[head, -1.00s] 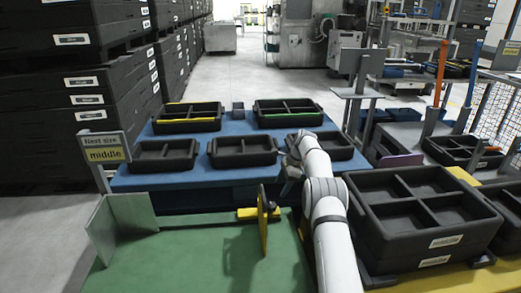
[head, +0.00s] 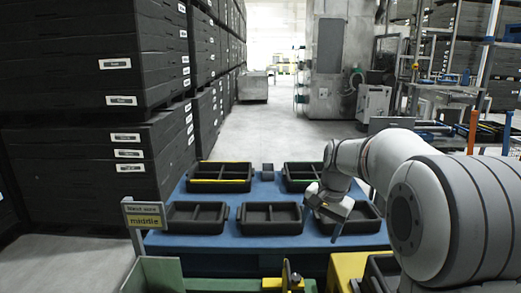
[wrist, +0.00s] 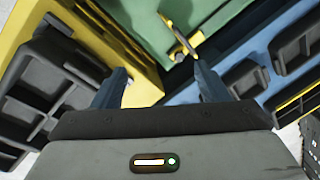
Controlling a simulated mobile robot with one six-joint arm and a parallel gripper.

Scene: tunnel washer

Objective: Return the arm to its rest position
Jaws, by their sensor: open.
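My arm comes in from the right of the head view, bent with a large joint close to the camera. My gripper (head: 338,218) hangs at its end over the right side of the blue table (head: 215,240). In the wrist view its two fingers (wrist: 160,85) stand wide apart with nothing between them. The gripper overlaps the front-right black tray (head: 362,218) in the head view; I cannot tell its height above it.
Several divided black trays, among them the front-left one (head: 196,217) and the front-middle one (head: 270,218), stand on the blue table. A "middle" sign (head: 146,220) stands at its left. Black crate stacks (head: 85,150) line the left. Grey floor (head: 270,130) lies open behind.

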